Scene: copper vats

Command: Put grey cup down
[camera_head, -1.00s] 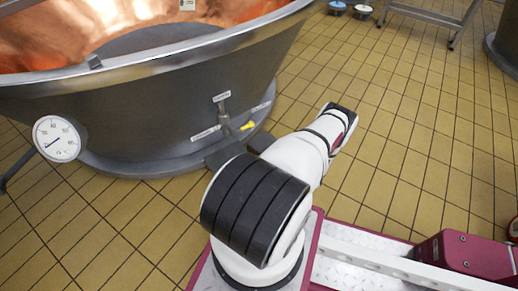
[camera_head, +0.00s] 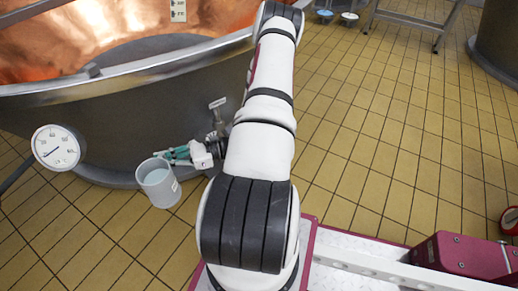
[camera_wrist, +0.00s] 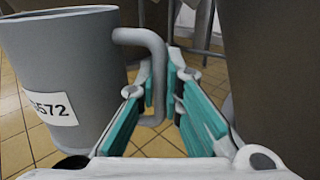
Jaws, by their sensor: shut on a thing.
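The grey cup (camera_head: 158,186) is upright in the head view, in front of the large vat at left. It also shows in the wrist view (camera_wrist: 62,60), with a white label with digits ending in 572 on its side. Its handle lies between the teal fingers of my gripper (camera_head: 178,154), which are shut on the handle. In the wrist view my gripper (camera_wrist: 160,88) reaches the handle from the near side, with the cup body to the left. The head view shows the cup over the tiled floor; its height above the floor is hard to judge.
A copper-lined vat (camera_head: 120,120) with a steel outer wall and a round dial gauge (camera_head: 58,148) stands close behind the cup. A tap handle (camera_head: 217,106) sticks out near my gripper. Yellow tiled floor (camera_head: 375,150) is open to the right.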

